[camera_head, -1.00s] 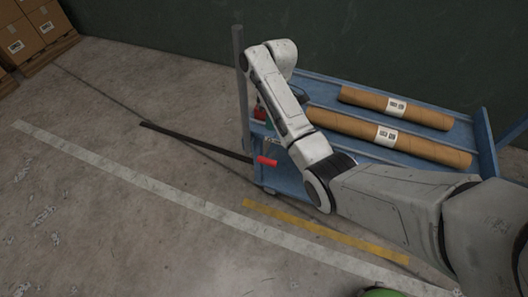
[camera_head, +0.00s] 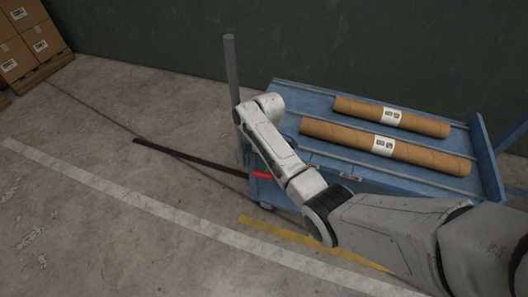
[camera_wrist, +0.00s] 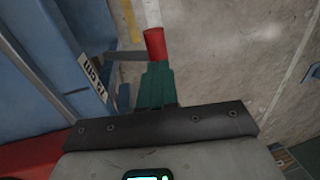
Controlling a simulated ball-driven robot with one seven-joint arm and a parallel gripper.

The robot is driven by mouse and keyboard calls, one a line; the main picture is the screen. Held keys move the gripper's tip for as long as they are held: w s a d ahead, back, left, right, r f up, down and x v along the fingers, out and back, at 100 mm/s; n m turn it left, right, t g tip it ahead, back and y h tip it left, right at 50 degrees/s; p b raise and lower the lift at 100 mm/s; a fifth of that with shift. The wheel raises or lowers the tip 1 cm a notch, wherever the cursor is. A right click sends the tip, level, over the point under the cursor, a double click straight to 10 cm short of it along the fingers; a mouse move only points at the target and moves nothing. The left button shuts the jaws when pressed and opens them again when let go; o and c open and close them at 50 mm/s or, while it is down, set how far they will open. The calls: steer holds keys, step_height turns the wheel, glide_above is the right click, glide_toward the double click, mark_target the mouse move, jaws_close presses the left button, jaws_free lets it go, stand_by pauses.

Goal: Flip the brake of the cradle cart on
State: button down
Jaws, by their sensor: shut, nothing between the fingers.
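The blue cradle cart (camera_head: 310,97) stands at the right in the head view, carrying two brown tubes. Its red brake handle (camera_head: 262,175) shows at the cart's near left corner. In the wrist view the red handle (camera_wrist: 155,43) sits just beyond my fingertips and appears to be touching or very close to them; I cannot tell which. My gripper (camera_wrist: 156,72) has green fingers, shut together, with nothing between them.
The brown tubes (camera_head: 390,146) lie in the cart's cradles. A grey upright post (camera_head: 232,80) rises at the cart's left end. Cartons (camera_head: 30,45) stand at the far left.

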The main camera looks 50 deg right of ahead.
mark_target(261, 177)
steer(key=shift+a+f, duration=0.15)
steer(key=shift+f, duration=0.75)
steer(key=shift+s+a, duration=0.1)
steer(key=shift+a, duration=0.05)
steer(key=shift+s+a+f+t+h+p, duration=0.25)
steer(key=shift+a+f+t+h+p, duration=0.05)
steer(key=shift+a+f+h+p, duration=0.3)
step_height(261, 177, down, 13)
steer(key=a+t+h+b, duration=0.2)
steer(key=t+h+b, duration=0.1)
steer(key=h+b, duration=0.6)
steer(key=shift+s+a+h+b, duration=0.3)
steer(key=shift+s+a+b, duration=0.15)
steer(key=shift+b, duration=0.75)
steer(key=shift+d+f, duration=0.1)
